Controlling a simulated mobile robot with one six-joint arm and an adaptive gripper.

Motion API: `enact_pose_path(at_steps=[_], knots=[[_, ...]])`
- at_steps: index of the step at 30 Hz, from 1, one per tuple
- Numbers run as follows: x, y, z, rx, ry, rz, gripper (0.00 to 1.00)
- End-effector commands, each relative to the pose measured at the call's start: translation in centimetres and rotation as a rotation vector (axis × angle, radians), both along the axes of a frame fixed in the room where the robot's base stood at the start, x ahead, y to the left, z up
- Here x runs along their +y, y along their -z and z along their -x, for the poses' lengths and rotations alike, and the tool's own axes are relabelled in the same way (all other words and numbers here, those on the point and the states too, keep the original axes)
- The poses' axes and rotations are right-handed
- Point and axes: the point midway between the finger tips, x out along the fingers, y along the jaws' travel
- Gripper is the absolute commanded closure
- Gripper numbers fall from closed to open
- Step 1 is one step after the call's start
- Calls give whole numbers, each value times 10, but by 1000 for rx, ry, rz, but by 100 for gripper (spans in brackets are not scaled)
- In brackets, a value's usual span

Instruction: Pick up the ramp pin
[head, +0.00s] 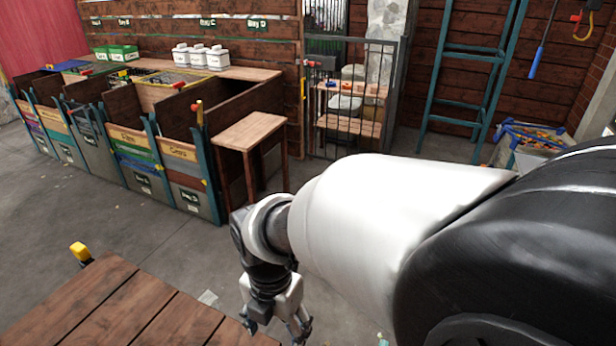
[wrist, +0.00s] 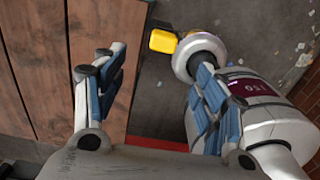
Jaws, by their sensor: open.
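A yellow block-like piece (head: 80,252) with a dark base sits at the far edge of a plank surface (head: 140,310) in the head view. A yellow piece (wrist: 163,41) also shows in the wrist view, beyond the fingertips and beside the plank edge. I cannot tell whether this is the ramp pin, or whether both views show the same piece. My gripper (head: 277,328) hangs near the right end of the planks, fingers down. In the wrist view my gripper (wrist: 157,62) is open, with nothing between its fingers.
Wooden bins (head: 150,150) line the back left, with a small wooden table (head: 252,130) at their right end. A teal ladder (head: 470,70) leans at the back. Open concrete floor (head: 60,210) lies between. A pale rounded body (wrist: 265,105) with a maroon label stands behind the right finger.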

Motion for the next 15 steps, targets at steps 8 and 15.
enact_pose_path(at_steps=[8, 15], knots=[[-2, 64, 1, 4, 4, 3, 35], [-2, 105, 1, 2, 5, 1, 35]])
